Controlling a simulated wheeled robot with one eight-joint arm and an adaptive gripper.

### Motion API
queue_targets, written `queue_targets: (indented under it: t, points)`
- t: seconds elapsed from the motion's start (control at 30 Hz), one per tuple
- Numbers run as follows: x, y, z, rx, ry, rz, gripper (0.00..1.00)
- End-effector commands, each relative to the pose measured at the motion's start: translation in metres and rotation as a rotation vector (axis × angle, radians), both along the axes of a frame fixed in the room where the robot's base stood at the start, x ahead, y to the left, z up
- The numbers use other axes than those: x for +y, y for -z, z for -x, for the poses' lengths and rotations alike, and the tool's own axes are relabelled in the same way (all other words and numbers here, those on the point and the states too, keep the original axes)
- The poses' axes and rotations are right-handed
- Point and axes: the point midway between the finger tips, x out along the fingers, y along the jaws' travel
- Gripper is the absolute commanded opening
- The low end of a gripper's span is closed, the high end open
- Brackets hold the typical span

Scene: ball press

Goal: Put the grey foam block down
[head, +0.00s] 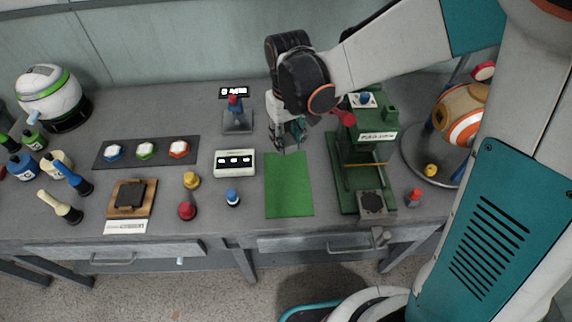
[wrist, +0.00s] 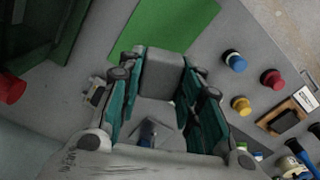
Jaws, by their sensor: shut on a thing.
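My gripper (head: 287,138) hangs over the grey table just behind the green mat (head: 289,186). In the wrist view its teal fingers (wrist: 164,72) are shut on the grey foam block (wrist: 163,88), which sits between the fingertips. In that view the green mat (wrist: 172,30) lies beyond the block. In the head view the block is mostly hidden by the fingers. I cannot tell the exact gap between the block and the table.
The green press (head: 350,170) stands right of the mat. A white box with dark displays (head: 235,163) and a blue knob (head: 232,197) lie to its left. A joystick unit (head: 236,118) stands behind. A wooden board with a dark pad (head: 130,197) is farther left. The mat is clear.

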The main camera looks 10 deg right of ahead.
Motion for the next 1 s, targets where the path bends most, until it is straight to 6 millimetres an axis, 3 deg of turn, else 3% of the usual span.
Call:
queue_targets:
  t: [0.1, 0.4, 0.77, 1.0]
  points:
    - [0.0, 0.035, -0.001, 0.0, 0.001, 0.0, 0.2]
    - [0.0, 0.104, -0.001, 0.0, 0.002, 0.0, 0.2]
    - [-0.001, 0.134, -0.001, 0.0, 0.002, 0.0, 0.2]
    - [0.0, 0.167, -0.001, 0.0, 0.002, 0.0, 0.2]
